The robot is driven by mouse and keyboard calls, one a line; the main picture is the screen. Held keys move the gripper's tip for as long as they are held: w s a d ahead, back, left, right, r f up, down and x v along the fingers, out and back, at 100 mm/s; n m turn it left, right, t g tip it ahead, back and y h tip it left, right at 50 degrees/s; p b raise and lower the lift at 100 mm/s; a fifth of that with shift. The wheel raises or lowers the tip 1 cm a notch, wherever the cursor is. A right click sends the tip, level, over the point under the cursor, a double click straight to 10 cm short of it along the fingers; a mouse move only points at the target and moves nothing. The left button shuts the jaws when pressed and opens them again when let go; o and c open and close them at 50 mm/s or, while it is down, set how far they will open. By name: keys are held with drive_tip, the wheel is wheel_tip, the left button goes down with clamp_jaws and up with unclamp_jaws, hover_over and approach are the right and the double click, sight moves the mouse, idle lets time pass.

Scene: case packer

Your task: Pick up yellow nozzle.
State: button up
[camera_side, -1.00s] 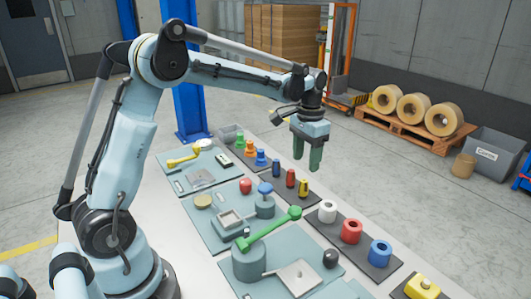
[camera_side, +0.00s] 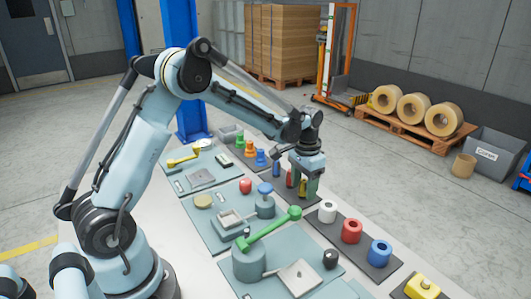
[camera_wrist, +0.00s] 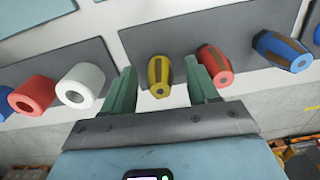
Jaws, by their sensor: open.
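The yellow nozzle (camera_wrist: 159,75) has dark brown sides and stands on a dark grey mat. In the wrist view it is between my gripper's (camera_wrist: 163,90) two green fingers, which are open around it with a gap on each side. The side view shows my gripper (camera_side: 304,187) low over the mat, with part of the yellow nozzle (camera_side: 303,189) showing between the fingers. A red nozzle (camera_wrist: 214,66) stands just right of the right finger in the wrist view, very close to it. A blue nozzle (camera_wrist: 281,50) is further right.
Beside the nozzles, another mat (camera_side: 318,219) holds a white ring (camera_side: 327,211), a red ring (camera_side: 352,231) and a blue ring (camera_side: 379,253). A green lever (camera_side: 270,228) rises on a fixture near my gripper. Coloured stepped pieces (camera_side: 250,148) stand on the mat behind.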

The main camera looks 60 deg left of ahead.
drive_tip(key=c, duration=1.1)
drive_tip(key=shift+r, duration=0.15)
